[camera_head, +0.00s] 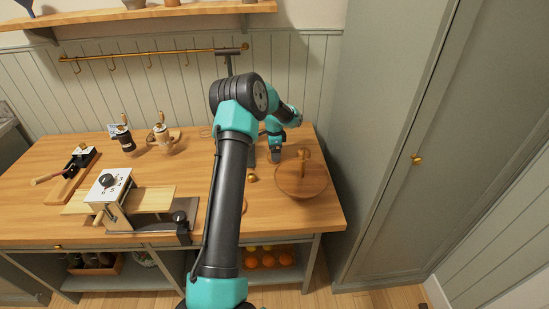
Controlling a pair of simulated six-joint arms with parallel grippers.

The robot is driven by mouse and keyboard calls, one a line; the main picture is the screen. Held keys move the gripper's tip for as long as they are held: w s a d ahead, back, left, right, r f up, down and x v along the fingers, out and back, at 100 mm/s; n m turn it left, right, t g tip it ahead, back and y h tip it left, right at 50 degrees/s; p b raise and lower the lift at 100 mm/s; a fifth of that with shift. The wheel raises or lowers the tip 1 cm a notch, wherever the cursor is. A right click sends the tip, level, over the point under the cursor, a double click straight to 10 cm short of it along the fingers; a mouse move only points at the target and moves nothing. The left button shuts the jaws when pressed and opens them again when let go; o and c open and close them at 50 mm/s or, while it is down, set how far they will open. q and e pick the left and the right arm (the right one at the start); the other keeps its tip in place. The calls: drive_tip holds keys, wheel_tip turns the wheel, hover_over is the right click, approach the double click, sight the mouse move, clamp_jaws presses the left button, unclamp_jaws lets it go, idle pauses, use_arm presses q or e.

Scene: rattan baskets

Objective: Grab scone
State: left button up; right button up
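No thing can be made out for sure as a scone. A small golden-brown round item (252,178) lies on the wooden counter (60,215), left of a brown round board or lid (301,186); it is too small to identify. One teal and black arm of mine enters at the bottom, slightly left of centre, so I take it as the left. Its gripper (275,156) points down over the counter, behind the small item and left of the round board. Its fingers are too small to tell open from shut. My other gripper is not in view.
A white device with a black knob (109,181) stands on the front left, with a wooden board beside it. Two grinder-like items (124,138) (161,137) stand behind. A tall grey-green cabinet (400,120) bounds the right. Orange round items (268,261) sit on the shelf below.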

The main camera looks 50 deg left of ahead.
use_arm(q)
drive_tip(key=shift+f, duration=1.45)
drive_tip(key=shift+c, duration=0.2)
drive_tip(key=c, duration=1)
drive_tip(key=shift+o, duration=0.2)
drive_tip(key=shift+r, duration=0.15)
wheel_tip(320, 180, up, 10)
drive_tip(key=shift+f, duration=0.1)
